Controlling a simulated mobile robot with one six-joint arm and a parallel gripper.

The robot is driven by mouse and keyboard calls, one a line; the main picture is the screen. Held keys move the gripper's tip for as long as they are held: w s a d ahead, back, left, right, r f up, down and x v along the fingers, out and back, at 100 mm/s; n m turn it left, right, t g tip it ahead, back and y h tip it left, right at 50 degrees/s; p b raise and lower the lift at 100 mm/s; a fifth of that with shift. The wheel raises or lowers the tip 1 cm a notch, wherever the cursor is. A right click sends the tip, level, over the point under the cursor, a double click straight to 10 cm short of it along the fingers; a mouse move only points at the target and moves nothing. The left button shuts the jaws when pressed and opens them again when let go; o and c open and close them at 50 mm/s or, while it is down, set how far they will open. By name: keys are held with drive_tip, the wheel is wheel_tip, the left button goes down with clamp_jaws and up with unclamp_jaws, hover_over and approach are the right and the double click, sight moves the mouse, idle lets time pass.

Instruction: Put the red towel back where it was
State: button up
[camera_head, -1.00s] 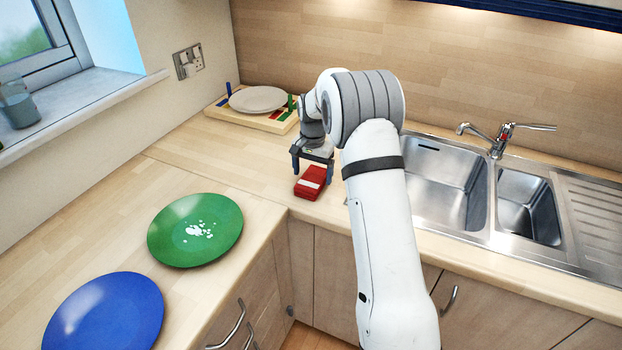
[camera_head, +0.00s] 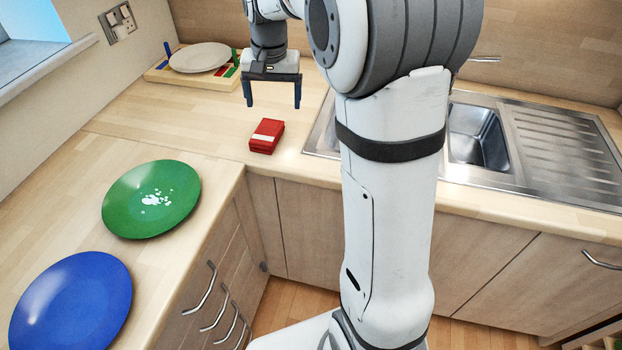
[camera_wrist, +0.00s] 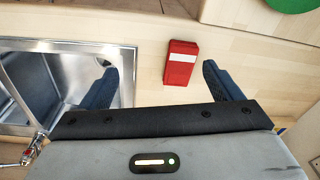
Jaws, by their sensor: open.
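The red towel (camera_head: 266,136) is a small folded block with a pale stripe. It lies on the wooden counter, near the front edge and left of the sink. In the wrist view the towel (camera_wrist: 181,62) lies ahead of the gap between the fingers, toward the right finger. My gripper (camera_head: 273,106) is open and empty, raised above the counter over and behind the towel, not touching it. Its two blue fingers also show in the wrist view (camera_wrist: 166,82).
A green plate (camera_head: 150,215) with white bits and a blue plate (camera_head: 72,300) lie on the left counter. A white plate (camera_head: 200,57) rests on a wooden rack (camera_head: 160,73) at the back. The sink (camera_head: 478,135) is to the right. Counter around the towel is clear.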

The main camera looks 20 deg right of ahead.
drive_tip(key=s+f+n+t, duration=0.2)
drive_tip(key=s+n, duration=0.2)
drive_tip(key=s, duration=2.1)
drive_tip(key=shift+s+f+n, duration=0.25)
drive_tip(key=shift+f+n, duration=0.05)
drive_tip(key=shift+a, duration=0.1)
drive_tip(key=shift+c, duration=0.4)
